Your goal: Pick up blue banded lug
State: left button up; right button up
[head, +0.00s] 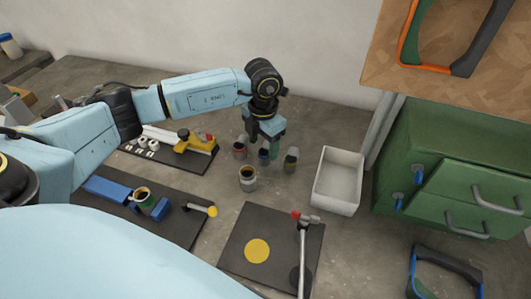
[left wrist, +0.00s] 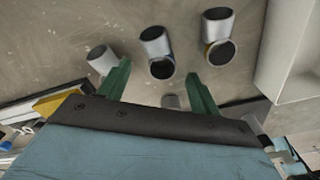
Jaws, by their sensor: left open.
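The blue banded lug (head: 263,159) is a small grey cylinder standing on the bench among similar lugs. My right gripper is not in view.
A red-marked lug (head: 239,151), a dark lug (head: 291,161) and a nearer lug (head: 248,179) crowd close around. An open white bin (head: 337,181) stands right, beside green drawers (head: 455,190). A dark mat (head: 236,227) and a yellow clamp (head: 192,143) are nearby.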

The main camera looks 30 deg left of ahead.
aim_at(266, 152)
pick_arm(q)
jog(key=shift+f, duration=1.3)
jog(key=c, duration=1.2)
jog(key=shift+r, duration=0.1)
